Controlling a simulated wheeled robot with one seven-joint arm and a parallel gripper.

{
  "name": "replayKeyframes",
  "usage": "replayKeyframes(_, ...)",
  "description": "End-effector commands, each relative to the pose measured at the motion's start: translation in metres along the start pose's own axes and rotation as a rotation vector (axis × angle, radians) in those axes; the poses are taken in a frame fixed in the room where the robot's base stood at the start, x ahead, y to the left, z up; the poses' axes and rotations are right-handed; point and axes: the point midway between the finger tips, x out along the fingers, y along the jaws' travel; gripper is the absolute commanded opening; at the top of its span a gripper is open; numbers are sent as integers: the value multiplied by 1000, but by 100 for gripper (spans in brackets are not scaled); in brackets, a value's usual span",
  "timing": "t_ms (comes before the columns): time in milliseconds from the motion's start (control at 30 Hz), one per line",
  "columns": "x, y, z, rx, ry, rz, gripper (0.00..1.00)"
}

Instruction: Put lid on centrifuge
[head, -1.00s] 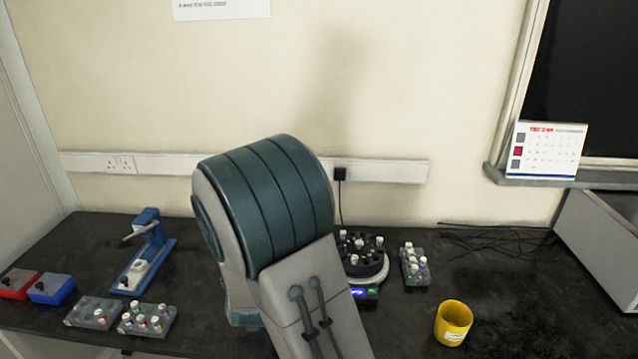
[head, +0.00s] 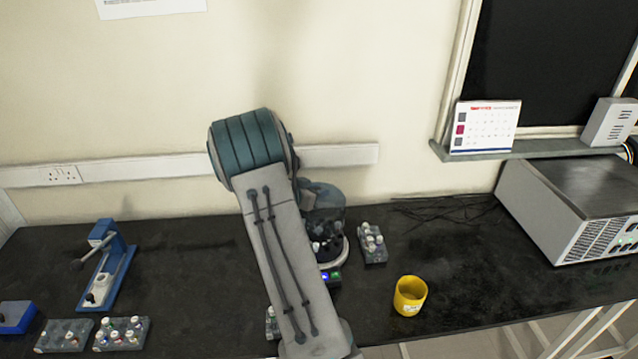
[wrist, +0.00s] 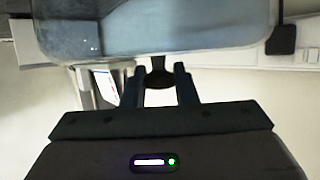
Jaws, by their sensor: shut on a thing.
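The centrifuge (head: 333,262), a round base with a dark rotor holding tubes and a lit display, stands on the black bench right of my arm. A translucent grey-blue lid (head: 328,213) shows above it, partly behind my arm; I cannot tell whether it touches the centrifuge. In the wrist view, the lid (wrist: 180,28) fills the top, and my gripper (wrist: 158,82) is shut on its dark knob (wrist: 158,72). My arm hides the gripper in the head view.
A rack of tubes (head: 371,243) stands close right of the centrifuge. A yellow cup (head: 410,296) stands in front to the right. A blue stand (head: 106,265) and two racks are at the left. A large grey machine (head: 575,210) is at the right.

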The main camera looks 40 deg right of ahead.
Motion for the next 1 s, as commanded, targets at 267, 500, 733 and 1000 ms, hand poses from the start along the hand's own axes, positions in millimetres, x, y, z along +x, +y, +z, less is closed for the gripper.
replayKeyframes(267,11,5,8,10,0,23,0)
replayKeyframes(500,18,4,26,10,0,21,0)
replayKeyframes(733,21,4,35,10,1,21,0)
replayKeyframes(1000,21,4,34,10,1,21,0)
